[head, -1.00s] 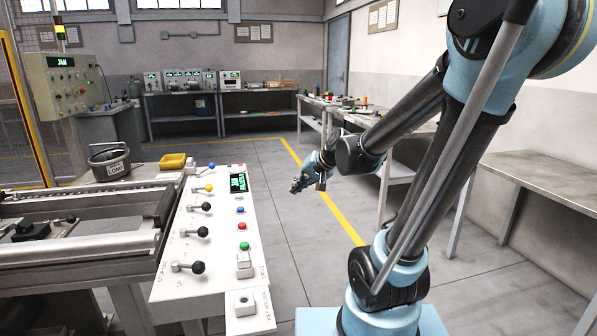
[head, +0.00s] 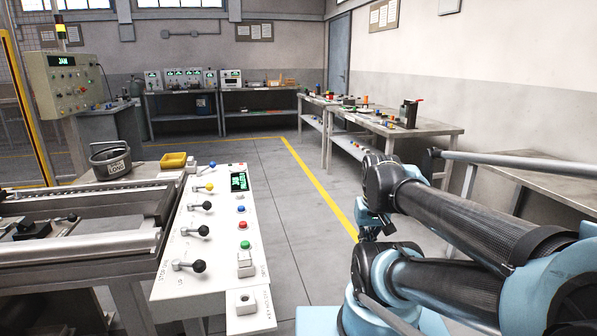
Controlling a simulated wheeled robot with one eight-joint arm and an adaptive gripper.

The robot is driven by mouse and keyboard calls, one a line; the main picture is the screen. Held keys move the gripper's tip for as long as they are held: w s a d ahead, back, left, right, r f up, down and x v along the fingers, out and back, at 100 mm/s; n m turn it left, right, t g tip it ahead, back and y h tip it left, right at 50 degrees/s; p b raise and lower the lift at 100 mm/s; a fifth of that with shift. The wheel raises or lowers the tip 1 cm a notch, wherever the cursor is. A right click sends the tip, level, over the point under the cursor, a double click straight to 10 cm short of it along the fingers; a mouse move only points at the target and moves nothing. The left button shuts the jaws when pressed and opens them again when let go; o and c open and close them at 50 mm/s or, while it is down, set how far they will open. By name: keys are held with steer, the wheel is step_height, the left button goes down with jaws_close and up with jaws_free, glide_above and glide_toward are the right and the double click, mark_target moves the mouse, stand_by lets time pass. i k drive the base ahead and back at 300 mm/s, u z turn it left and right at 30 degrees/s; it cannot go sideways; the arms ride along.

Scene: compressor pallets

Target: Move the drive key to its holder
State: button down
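The white sloping control panel (head: 217,275) stands at the left centre. Near its front end is a raised block (head: 245,270) with a small grey piece on top, which may be the drive key; it is too small to be sure. Below it, at the panel's front corner, a white block with a dark hole (head: 244,301) looks like the key holder, and its hole appears empty. My gripper (head: 372,231) hangs low behind my folded arm, right of the panel and well apart from it. My arm partly hides it, and its fingers are not clear.
Several black-knobbed levers (head: 199,266) and coloured buttons line the panel. A bench with tools (head: 430,134) stands at the right. The floor between is clear.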

mark_target(244, 257)
steer(key=u, duration=0.5)
steer(key=k, duration=1.3)
steer(key=u, duration=0.05)
